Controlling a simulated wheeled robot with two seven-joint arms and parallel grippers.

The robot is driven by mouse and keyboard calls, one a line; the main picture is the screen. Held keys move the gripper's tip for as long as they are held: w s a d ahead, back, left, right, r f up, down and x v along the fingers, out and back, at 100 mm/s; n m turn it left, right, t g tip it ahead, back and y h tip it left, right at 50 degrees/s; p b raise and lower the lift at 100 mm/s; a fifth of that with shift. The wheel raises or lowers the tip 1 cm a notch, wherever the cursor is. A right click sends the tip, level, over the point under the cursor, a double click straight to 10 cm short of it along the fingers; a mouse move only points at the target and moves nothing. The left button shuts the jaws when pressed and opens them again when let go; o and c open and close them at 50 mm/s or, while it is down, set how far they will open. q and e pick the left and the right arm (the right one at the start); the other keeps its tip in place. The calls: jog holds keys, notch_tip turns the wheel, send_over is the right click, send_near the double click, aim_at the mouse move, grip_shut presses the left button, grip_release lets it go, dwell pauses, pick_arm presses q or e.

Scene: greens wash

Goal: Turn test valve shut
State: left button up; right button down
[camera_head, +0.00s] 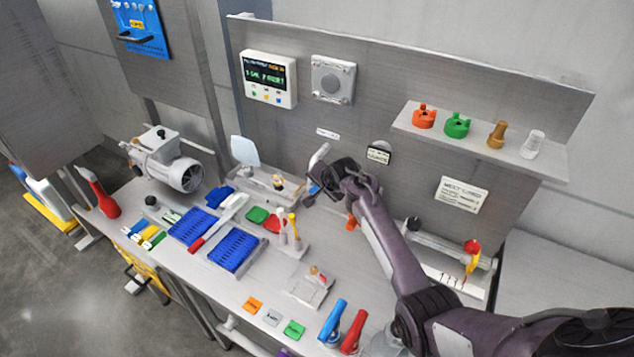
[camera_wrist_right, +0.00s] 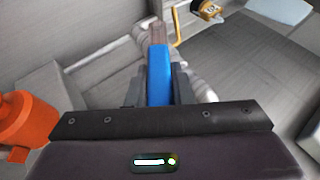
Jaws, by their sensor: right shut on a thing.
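My right gripper (camera_head: 320,188) reaches in from the lower right to the foot of the grey back panel. It is shut on a blue handle (camera_head: 313,188), of which only a small part shows in the head view. In the right wrist view, the blue handle (camera_wrist_right: 159,72) lies between the two fingers (camera_wrist_right: 157,88), with a brownish-grey end beyond them. The handle looks like a valve lever, but its valve body is largely hidden and its exact angle is hard to tell. My left gripper is not in view.
An orange part (camera_head: 351,222) stands beside the gripper and shows large in the wrist view (camera_wrist_right: 20,122). A fixture with a red and yellow handle (camera_head: 471,258) stands at the right. A shelf (camera_head: 480,140) juts out above right.

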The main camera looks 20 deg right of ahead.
jog(key=shift+s+f, duration=0.1)
jog(key=shift+f, duration=0.05)
dwell(0.3)
jog(key=c, duration=1.3)
grip_release()
jog(key=shift+b+v, duration=1)
jog(key=shift+v, duration=2.95)
jog(key=shift+f, duration=0.1)
